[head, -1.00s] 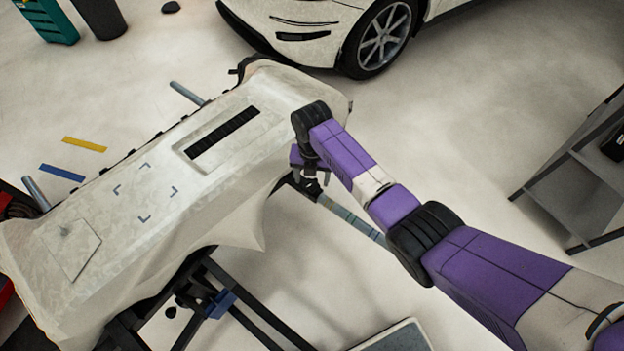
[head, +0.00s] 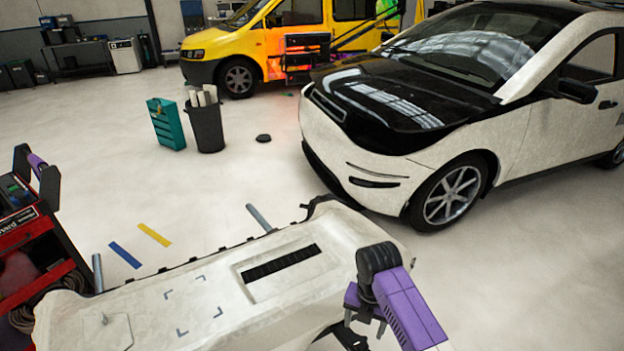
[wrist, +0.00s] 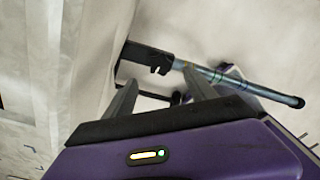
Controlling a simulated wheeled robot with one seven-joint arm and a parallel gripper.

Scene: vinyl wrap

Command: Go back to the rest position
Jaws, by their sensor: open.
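My gripper (head: 366,320) is at the lower right of the head view, by the right end of the white bumper (head: 215,290) on its stand. In the wrist view my gripper (wrist: 160,88) has its two fingers apart with nothing between them. The bumper's pale covering (wrist: 95,60) fills the left of the wrist view. A grey-blue bar (wrist: 245,85) of the stand lies beyond the fingertips. Most of my arm is cut off by the head view's lower edge.
A white and black car (head: 400,110) stands behind the bumper. A red tool cart (head: 40,255) is at the left. A teal cabinet (head: 165,125) and a dark bin with rolls (head: 206,128) stand farther back. A yellow van (head: 270,45) is behind.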

